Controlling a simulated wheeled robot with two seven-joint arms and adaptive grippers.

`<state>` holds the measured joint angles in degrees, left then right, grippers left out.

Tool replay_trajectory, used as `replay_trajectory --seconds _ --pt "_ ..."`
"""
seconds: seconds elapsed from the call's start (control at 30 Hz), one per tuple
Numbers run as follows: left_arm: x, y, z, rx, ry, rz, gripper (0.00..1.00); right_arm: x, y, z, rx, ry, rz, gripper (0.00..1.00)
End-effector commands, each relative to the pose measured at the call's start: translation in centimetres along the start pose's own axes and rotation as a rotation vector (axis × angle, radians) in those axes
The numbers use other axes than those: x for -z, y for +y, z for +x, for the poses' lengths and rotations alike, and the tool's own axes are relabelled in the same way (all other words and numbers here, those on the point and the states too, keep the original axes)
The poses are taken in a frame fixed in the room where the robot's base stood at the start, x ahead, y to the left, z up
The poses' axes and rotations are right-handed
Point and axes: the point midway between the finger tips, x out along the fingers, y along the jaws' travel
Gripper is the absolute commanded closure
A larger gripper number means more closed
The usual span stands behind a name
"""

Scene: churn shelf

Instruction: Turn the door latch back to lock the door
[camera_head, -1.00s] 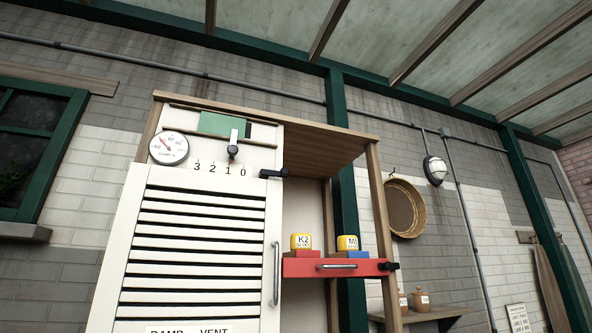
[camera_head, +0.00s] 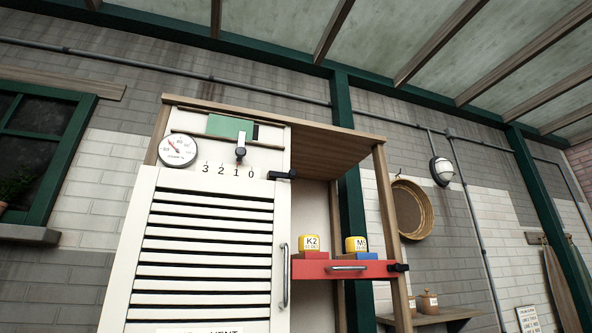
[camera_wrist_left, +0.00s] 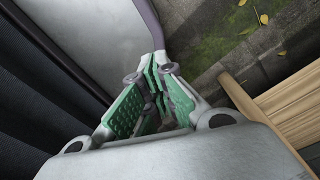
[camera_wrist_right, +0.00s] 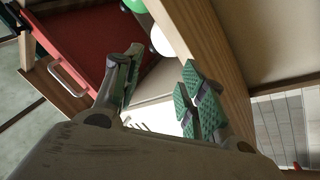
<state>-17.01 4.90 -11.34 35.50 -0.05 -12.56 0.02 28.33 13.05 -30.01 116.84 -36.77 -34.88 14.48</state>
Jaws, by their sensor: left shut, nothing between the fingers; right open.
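The white louvred door (camera_head: 146,205) of the wooden cabinet looks shut in the head view, with a vertical bar handle (camera_head: 284,275) at its right edge. A dark latch (camera_head: 282,175) lies about level at the door's upper right corner, beside the digit 0. Neither gripper shows in the head view. My left gripper (camera_wrist_left: 158,72) is shut and empty above the paved ground in the left wrist view. My right gripper (camera_wrist_right: 160,85) is open, with nothing between its fingers, near a wooden post (camera_wrist_right: 205,45) in the right wrist view. The latch cannot be made out in either wrist view.
A red drawer (camera_head: 312,270) right of the door bears two yellow-topped pots, K2 (camera_head: 309,243) and one marked M (camera_head: 355,245). Another dark catch (camera_head: 398,268) is at its right. A dial (camera_head: 178,150) and a lever (camera_head: 241,147) sit above the door.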

Motion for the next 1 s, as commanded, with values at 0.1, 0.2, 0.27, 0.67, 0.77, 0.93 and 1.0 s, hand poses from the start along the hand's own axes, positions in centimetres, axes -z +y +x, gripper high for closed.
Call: replay_trajectory --seconds 0.1,0.2,0.27,0.67,0.77,0.93,1.0 --pt "0.0 0.2 0.0 -0.002 0.0 0.0 1.0 3.5 0.5 1.3 -0.01 0.098 -0.044 0.59" --pt "0.0 0.2 0.0 -0.002 0.0 0.0 1.0 6.2 0.8 2.1 -0.016 0.177 -0.082 0.59" --pt "0.0 0.2 0.0 -0.002 0.0 0.0 1.0 7.8 0.9 2.5 -0.019 0.222 -0.105 0.59" --pt "-0.1 -0.2 0.0 0.003 0.0 0.001 1.0 17.6 0.9 4.0 -0.023 0.506 -0.271 0.59" --pt "-0.1 -0.5 0.0 0.005 -0.001 0.003 1.0 20.0 0.8 4.1 -0.02 0.577 -0.32 0.59" --pt "-0.2 -1.0 0.0 0.01 -0.002 0.004 1.0 23.9 0.4 4.1 -0.012 0.694 -0.412 0.59" --pt "-0.2 -1.0 0.0 0.01 -0.002 0.005 1.0 25.4 0.2 4.0 -0.007 0.741 -0.452 0.59"
